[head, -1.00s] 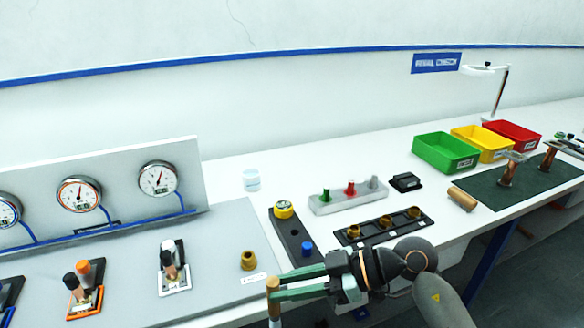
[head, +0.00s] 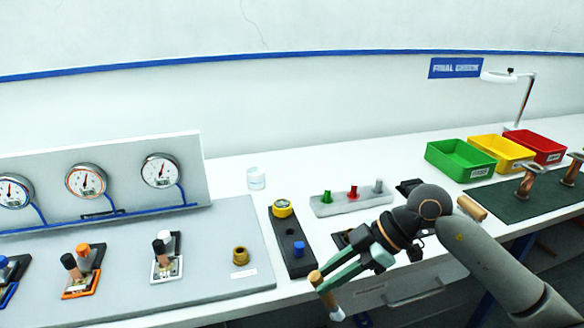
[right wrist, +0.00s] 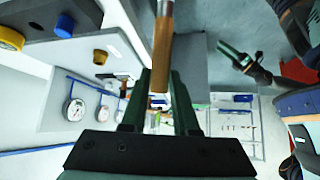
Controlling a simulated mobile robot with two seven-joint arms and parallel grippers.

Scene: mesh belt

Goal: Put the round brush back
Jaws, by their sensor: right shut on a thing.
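My right gripper (head: 326,285) is shut on the round brush, a slim tool with a wooden handle (head: 315,277) and a pale lower end (head: 337,314). It is held tilted at the front edge of the bench, apart from the racks. In the right wrist view the wooden handle (right wrist: 161,60) sits between the green fingers; its far end is cut off by the picture's top. My left gripper (right wrist: 235,55) shows in the right wrist view as green fingers off to the side; its opening is unclear. It is outside the head view.
A dark rack (head: 291,246) with a yellow-topped and a blue piece stands just behind the brush. A grey block (head: 340,207) holds green, red and grey pegs. My right arm partly hides a black rack (head: 341,239). A brass fitting (head: 240,255) stands left on the grey mat.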

